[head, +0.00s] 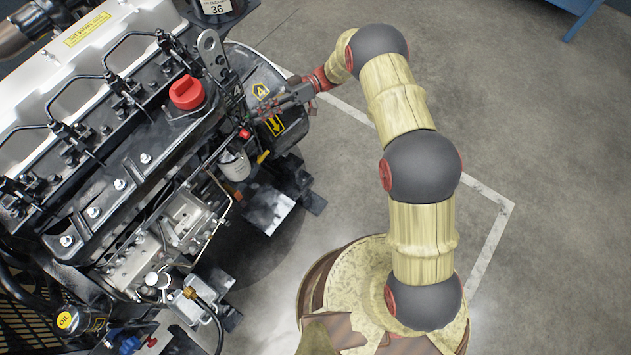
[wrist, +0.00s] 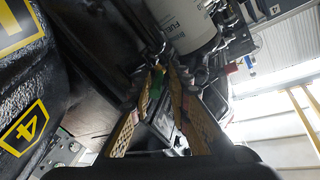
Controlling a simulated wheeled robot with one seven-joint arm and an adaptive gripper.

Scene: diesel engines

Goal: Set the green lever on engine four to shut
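Engine four (head: 140,165) fills the left of the head view, with a yellow 4 label (head: 261,91) on its rounded end housing. The same kind of 4 label (wrist: 25,130) shows at the left of the wrist view. My gripper (head: 262,108) reaches in from the right beside that housing. In the wrist view its two yellowish fingers (wrist: 165,80) stand apart. A small green piece, apparently the green lever (wrist: 157,80), shows between the fingertips, close to the left one. I cannot tell whether either finger touches it.
A white fuel filter (head: 234,165) sits below the gripper and close beyond it in the wrist view (wrist: 187,25). A red lever (head: 245,134) and a yellow handle (head: 262,157) are nearby. Open floor (head: 535,130) lies to the right.

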